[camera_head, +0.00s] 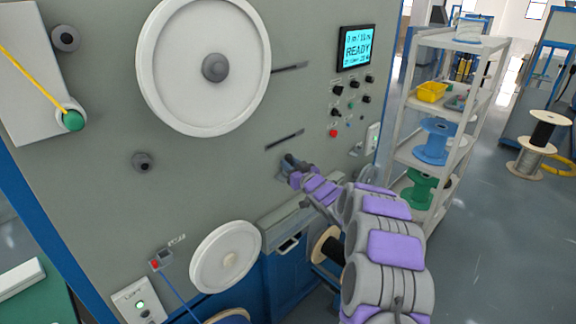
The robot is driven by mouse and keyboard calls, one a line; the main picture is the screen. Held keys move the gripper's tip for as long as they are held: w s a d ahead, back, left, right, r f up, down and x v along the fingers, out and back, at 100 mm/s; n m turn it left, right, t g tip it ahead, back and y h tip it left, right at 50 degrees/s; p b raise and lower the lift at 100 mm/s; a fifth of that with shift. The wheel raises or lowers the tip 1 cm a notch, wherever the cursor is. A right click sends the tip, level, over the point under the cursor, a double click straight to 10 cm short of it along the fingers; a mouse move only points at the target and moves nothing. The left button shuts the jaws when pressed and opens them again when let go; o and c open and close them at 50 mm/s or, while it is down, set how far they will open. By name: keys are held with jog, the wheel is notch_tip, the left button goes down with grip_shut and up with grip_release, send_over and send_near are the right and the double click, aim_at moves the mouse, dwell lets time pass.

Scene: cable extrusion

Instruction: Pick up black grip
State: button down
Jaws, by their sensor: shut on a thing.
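My arm reaches up from the lower right to the grey front panel of the machine (95,110). My gripper (291,170) is at the panel, just below the lower dark slot (285,140). It is shut on a small dark piece, which looks like the black grip (289,159). Only its upper end shows; the fingers hide the rest. I cannot tell whether the grip still touches the panel.
A large white wheel (165,60) is on the panel, with a smaller white wheel (225,255) below. A white shelf (405,155) with spools stands at right. Open floor (490,230) lies beyond.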

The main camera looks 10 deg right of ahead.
jog(key=shift+d, duration=0.3)
jog(key=shift+r, duration=0.45)
jog(key=r+p, duration=0.1)
jog(key=r, duration=0.2)
jog(key=shift+a, duration=0.2)
jog(key=s+a, duration=0.3)
jog(key=s, duration=0.4)
jog(key=s+a+r+p, duration=0.1)
jog(key=s+a, duration=0.2)
jog(key=s, duration=0.4)
jog(key=shift+s+a, duration=0.3)
jog(key=shift+r, duration=0.1)
